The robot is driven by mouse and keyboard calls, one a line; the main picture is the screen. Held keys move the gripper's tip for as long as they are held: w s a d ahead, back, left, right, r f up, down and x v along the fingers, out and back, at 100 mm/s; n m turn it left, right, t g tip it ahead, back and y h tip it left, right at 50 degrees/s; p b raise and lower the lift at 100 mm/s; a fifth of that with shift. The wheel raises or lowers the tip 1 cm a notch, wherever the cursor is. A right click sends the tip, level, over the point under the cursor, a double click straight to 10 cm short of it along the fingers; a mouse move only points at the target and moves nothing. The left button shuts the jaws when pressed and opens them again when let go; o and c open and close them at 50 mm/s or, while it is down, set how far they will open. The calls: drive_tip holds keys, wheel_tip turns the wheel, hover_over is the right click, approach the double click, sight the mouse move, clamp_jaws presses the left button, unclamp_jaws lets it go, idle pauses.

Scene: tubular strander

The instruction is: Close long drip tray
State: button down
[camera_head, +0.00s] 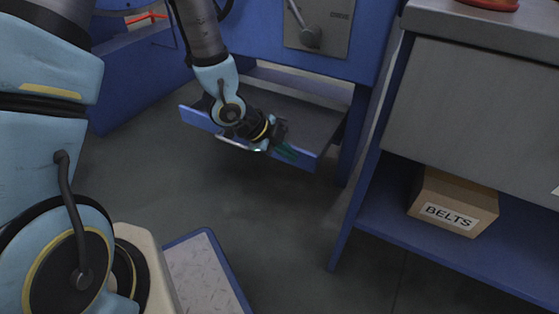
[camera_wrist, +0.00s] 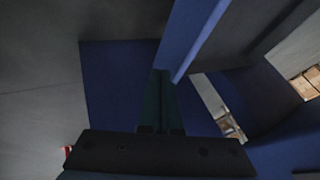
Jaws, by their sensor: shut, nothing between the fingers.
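The long drip tray (camera_head: 308,160) is a shallow grey drawer with a blue front, pulled out below the blue machine body. Its grey inside shows behind my arm. My gripper (camera_head: 288,153) is at the tray's front, right of its middle, with its green fingers by the blue front panel. In the wrist view my gripper (camera_wrist: 160,78) is shut and empty, its dark green fingertips close to the edge of a blue panel (camera_wrist: 193,38). I cannot tell whether they touch it. My wrist hides part of the tray front.
A blue workbench (camera_head: 350,215) with a grey cabinet stands at right. A box labelled BELTS (camera_head: 453,203) sits on its lower shelf. A lever plate (camera_head: 318,28) is on the machine above the tray. A blue-edged tread plate (camera_head: 207,277) lies at lower left. The floor before the tray is clear.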

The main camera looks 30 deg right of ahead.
drive_tip(key=shift+w+d, duration=0.3)
drive_tip(key=shift+d, duration=0.2)
drive_tip(key=shift+d+r, duration=0.1)
